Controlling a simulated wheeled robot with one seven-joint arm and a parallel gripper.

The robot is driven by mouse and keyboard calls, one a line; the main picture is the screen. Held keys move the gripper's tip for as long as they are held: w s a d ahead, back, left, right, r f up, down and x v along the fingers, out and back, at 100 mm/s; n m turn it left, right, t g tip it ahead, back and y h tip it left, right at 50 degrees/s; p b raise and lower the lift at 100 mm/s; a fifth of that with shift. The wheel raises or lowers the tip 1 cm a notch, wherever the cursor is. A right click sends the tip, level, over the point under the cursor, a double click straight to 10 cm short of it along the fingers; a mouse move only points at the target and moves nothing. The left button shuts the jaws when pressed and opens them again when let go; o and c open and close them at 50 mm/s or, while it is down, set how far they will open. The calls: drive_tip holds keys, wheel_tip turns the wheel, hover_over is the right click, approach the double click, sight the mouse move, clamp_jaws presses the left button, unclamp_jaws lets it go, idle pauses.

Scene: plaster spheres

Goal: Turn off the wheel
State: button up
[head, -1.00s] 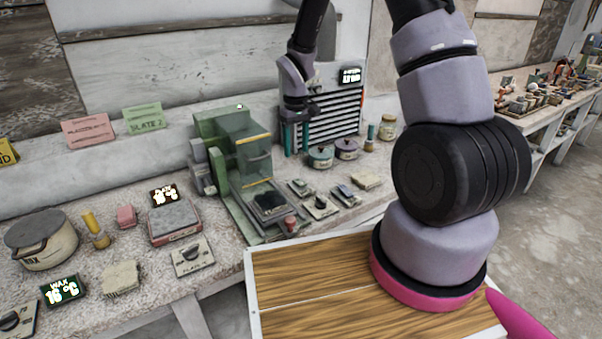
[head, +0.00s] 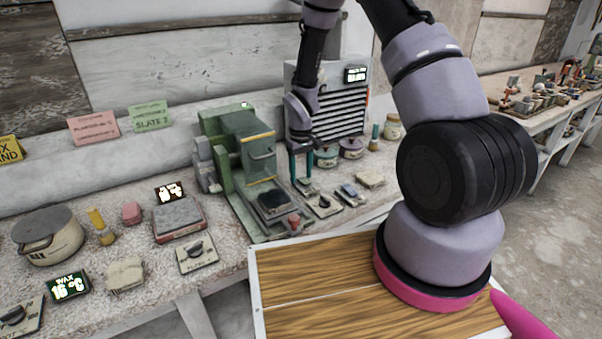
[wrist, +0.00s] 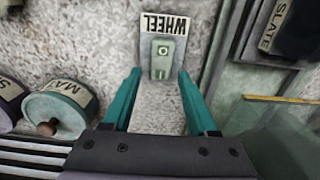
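The wheel switch (wrist: 163,58) shows in the wrist view as a grey-green block with a ring mark, on a pale plate whose WHEEL label appears upside down. My gripper (wrist: 159,73) has its two teal fingers spread apart, one on each side of the switch's near end, with nothing between them. I cannot tell the height gap or any contact. In the head view my gripper (head: 301,178) points down beside the green machine (head: 250,150). A small switch (head: 306,187) sits by the fingertips there; its label is unreadable.
Lidded jars (head: 351,147) stand right of my gripper. Other small switches (head: 324,205) lie in front. A slatted cabinet (head: 345,100) stands behind. In the wrist view the machine's frame (wrist: 225,60) is close on the right and a MAT jar (wrist: 60,108) on the left.

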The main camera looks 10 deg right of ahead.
clamp_jaws()
drive_tip(key=shift+s+d+r+t+y, duration=0.15)
drive_tip(key=shift+s+t+y, duration=0.25)
drive_tip(key=shift+t, duration=0.7)
drive_tip(key=shift+s+r+t, duration=0.1)
drive_tip(key=shift+s+t, duration=0.05)
drive_tip(key=shift+t, duration=0.65)
drive_tip(key=shift+o, duration=1.2)
unclamp_jaws()
drive_tip(key=shift+r, duration=0.1)
drive_tip(key=v, duration=1)
drive_tip(key=shift+s+d+r, duration=0.15)
drive_tip(key=shift+d+r, duration=0.1)
drive_tip(key=shift+d, duration=0.05)
